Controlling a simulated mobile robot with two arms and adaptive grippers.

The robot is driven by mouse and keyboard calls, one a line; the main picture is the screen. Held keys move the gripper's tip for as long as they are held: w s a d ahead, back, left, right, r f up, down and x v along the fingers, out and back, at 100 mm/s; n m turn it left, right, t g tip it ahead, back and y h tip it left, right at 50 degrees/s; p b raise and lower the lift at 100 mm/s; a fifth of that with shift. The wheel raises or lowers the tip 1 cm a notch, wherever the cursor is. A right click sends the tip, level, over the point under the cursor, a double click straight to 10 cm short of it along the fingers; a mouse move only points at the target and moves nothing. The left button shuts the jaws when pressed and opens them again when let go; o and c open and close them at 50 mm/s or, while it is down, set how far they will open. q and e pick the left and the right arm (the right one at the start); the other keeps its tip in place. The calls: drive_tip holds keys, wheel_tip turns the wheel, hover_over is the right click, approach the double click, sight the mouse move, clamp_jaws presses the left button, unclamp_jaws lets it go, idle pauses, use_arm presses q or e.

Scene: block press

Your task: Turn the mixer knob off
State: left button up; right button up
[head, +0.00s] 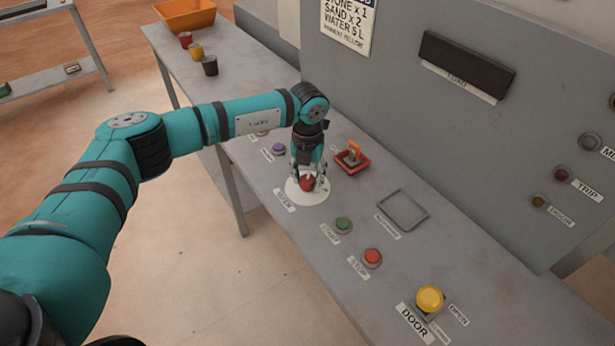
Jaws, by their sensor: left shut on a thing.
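The mixer knob (307,185) is a small red knob on a round white disc (306,196) on the grey bench. A small label (285,201) sits at the disc's lower left; its print is hard to read. My left gripper (308,180) points down from above and is shut on the red knob. The fingers partly cover the knob, so I cannot tell which way it is turned. My right gripper is not in view.
A red tray (342,168) with an orange-handled item is just right of the gripper. A purple button (278,149) lies behind it. A green button (343,223), a red button (371,257) and a yellow door knob (430,298) are nearer. A grey panel (400,120) rises at right.

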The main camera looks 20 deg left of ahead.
sight(308, 179)
use_arm(q)
drive_tip(key=shift+w+r+n, duration=0.1)
drive_tip(key=shift+n, duration=0.2)
idle(0.4)
drive_tip(key=o, duration=1.1)
drive_tip(key=shift+o, duration=0.2)
wheel_tip(308, 179, up, 12)
